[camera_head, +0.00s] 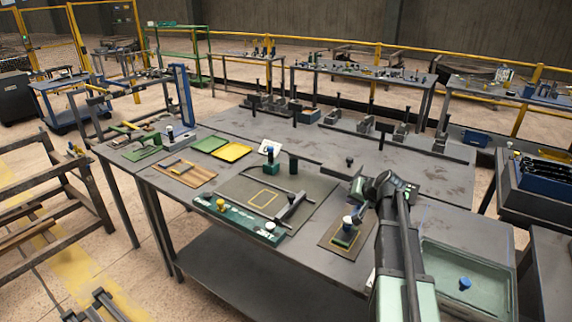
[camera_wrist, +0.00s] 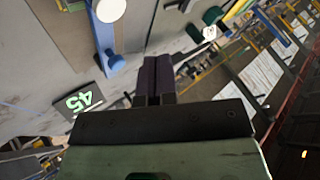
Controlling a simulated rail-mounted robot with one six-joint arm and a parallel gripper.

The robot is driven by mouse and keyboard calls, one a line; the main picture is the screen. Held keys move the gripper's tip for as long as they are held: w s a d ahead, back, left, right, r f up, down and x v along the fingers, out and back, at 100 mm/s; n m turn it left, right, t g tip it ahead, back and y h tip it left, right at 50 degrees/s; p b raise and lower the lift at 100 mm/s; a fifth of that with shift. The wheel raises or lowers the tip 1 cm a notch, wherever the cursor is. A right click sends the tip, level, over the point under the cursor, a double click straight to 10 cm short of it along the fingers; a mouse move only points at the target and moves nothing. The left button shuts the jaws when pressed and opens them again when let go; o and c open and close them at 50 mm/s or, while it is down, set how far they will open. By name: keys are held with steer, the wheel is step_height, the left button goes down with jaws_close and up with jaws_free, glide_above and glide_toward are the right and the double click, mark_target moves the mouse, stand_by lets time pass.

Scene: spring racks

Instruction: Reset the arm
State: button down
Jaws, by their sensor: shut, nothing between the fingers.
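My arm reaches up from the lower right in the head view, over the right part of the grey workbench (camera_head: 330,258). My gripper shows in the wrist view (camera_wrist: 157,62), with its two dark fingers together and nothing between them. In the head view the fingers are hard to make out behind the wrist. A small brown board with a green block and a white-topped knob (camera_head: 347,222) lies just left of my wrist. A white round top and a blue post (camera_wrist: 107,35) show left of the fingers in the wrist view.
A green tray (camera_head: 465,306) with a blue knob lies right of my arm. A green strip with knobs (camera_head: 240,222), a dark mat, and yellow and green trays (camera_head: 232,152) lie to the left. Several small stands line the bench's back edge. Some bare bench top lies between.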

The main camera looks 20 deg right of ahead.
steer(key=s+a+f+n+g+h, duration=0.1)
steer(key=s+a+n+g, duration=0.1)
steer(key=s+a, duration=0.5)
steer(key=s+a+f+n+g+h, duration=0.1)
steer(key=s+a+f+n+g, duration=0.1)
steer(key=s+a, duration=0.5)
steer(key=s+a+f+n+g, duration=0.1)
steer(key=s+a+f+g, duration=0.1)
steer(key=s+a+g, duration=0.2)
steer(key=s+a, duration=0.3)
steer(key=a, duration=0.5)
steer(key=shift+s+n+g+h, duration=0.3)
steer(key=shift+s+n+h, duration=0.05)
steer(key=shift+n+h, duration=0.05)
